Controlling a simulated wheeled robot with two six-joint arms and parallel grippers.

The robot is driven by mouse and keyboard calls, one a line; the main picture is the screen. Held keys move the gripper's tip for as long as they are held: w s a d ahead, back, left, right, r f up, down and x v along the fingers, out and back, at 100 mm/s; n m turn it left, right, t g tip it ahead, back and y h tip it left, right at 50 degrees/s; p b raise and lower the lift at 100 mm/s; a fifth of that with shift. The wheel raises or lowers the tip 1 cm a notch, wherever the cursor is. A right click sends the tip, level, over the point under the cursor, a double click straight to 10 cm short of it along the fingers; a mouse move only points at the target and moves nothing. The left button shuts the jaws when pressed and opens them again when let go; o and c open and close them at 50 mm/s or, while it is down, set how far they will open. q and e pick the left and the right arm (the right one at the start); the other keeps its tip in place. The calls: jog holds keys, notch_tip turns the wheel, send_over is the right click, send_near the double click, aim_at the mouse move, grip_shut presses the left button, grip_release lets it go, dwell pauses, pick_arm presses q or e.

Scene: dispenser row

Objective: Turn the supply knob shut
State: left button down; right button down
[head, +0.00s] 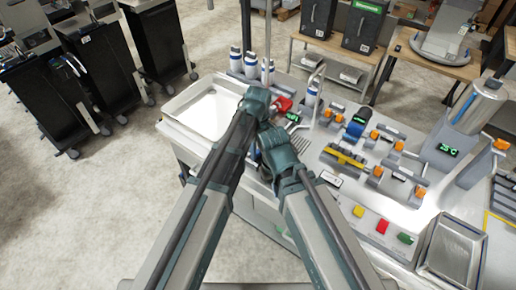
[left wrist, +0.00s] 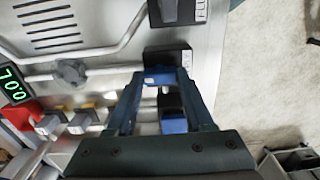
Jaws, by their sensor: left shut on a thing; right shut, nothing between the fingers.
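In the head view my left gripper (head: 257,100) reaches down at the left end of the dispenser bench, beside a red part. In the left wrist view its fingers (left wrist: 165,78) close on a small blue piece in front of a dark labelled block (left wrist: 168,55). This piece appears to be the supply knob; the fingers cover much of it and its label is not readable, so its turn angle cannot be told. My right gripper (head: 272,135) is just below the left one in the head view, shut and empty, its fingertips largely hidden.
A second dark block (left wrist: 178,12) marked "FLU..." stands close by. A pipe with a round grey fitting (left wrist: 72,72), a green display (left wrist: 12,85) and a red part (left wrist: 20,115) lie to the left. A metal tray (head: 208,108) stands left of my grippers in the head view.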

pick_arm(q)
jog(key=shift+m, duration=0.4)
jog(key=m, duration=1.3)
jog(key=shift+m, duration=2.2)
jog(key=shift+c, duration=1.4)
grip_release()
